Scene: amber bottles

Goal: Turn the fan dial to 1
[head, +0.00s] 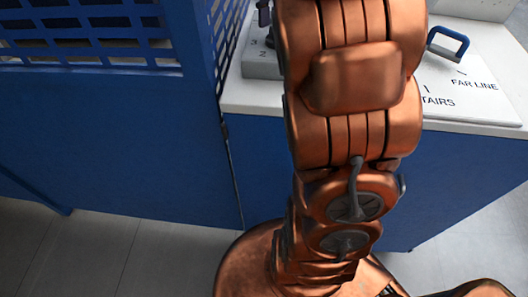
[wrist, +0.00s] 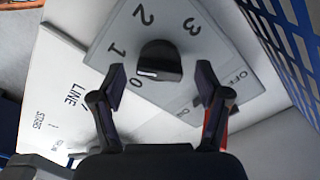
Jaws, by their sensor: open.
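The fan dial (wrist: 160,60) is a black knob on a light grey panel (wrist: 205,50) in the wrist view. The panel bears the numbers 0, 1, 2 and 3 around the knob. A white mark on the knob lies on the side of the 0. My gripper (wrist: 161,80) is open, with one finger on each side of the knob's near end; I cannot tell whether either finger touches it. In the head view my arm hides most of the panel; its grey edge (head: 262,66) shows with the 3 and 2.
A red part (wrist: 236,120) shows behind the right finger, near the OFF lettering. A white board (head: 480,95) lettered FAR LINE and STAIRS carries a blue handle (head: 449,44). A blue lattice screen (head: 205,45) stands left of the white counter (head: 250,100).

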